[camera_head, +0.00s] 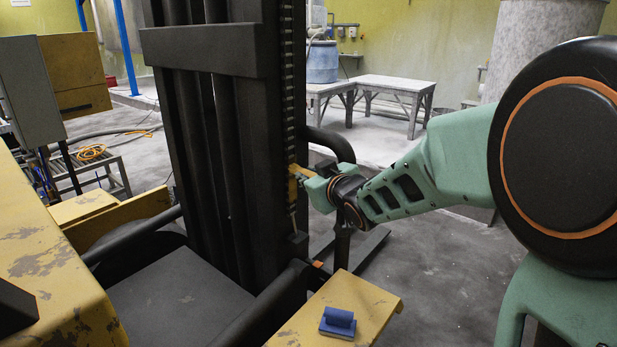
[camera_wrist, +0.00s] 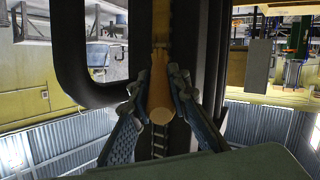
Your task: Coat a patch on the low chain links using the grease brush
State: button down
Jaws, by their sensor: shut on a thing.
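My gripper (camera_head: 306,178) is shut on the grease brush, beside the mast of a lift truck. The brush (camera_wrist: 160,95) has a tan wooden handle, its round end facing the wrist camera between both fingers. In the head view a small orange-tan part of the brush (camera_head: 293,184) shows at the chain. The chain (camera_head: 289,90) runs upright along the dark mast. Some links (camera_wrist: 158,146) show behind the handle in the wrist view. The bristles are not clear, so I cannot tell whether they touch the links. I cannot make out any grease coat.
The black mast (camera_head: 213,120) stands close left of my gripper, with a curved dark bar (camera_head: 333,143) behind it. A blue block-like object (camera_head: 338,321) lies on a yellow ledge (camera_head: 372,302) in front. Grey tables (camera_head: 397,83) stand at the back. Open floor lies to the right.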

aim_at(308, 171)
jog(key=shift+r+p, duration=1.25)
jog(key=shift+r, duration=0.5)
jog(key=shift+f, duration=0.15)
notch_tip(308, 171, down, 14)
jog(key=b, duration=1.3)
jog(key=shift+d, duration=0.1)
jog(key=shift+s+d+p, duration=0.4)
jog(key=shift+s+d, duration=0.15)
jog(key=shift+d, duration=0.25)
jog(key=shift+s+d+p, duration=0.4)
jog(key=shift+s+d, duration=0.2)
jog(key=shift+d, duration=0.25)
jog(key=shift+s+d+p, duration=0.4)
jog(key=shift+s+d, duration=0.15)
jog(key=shift+d, duration=0.25)
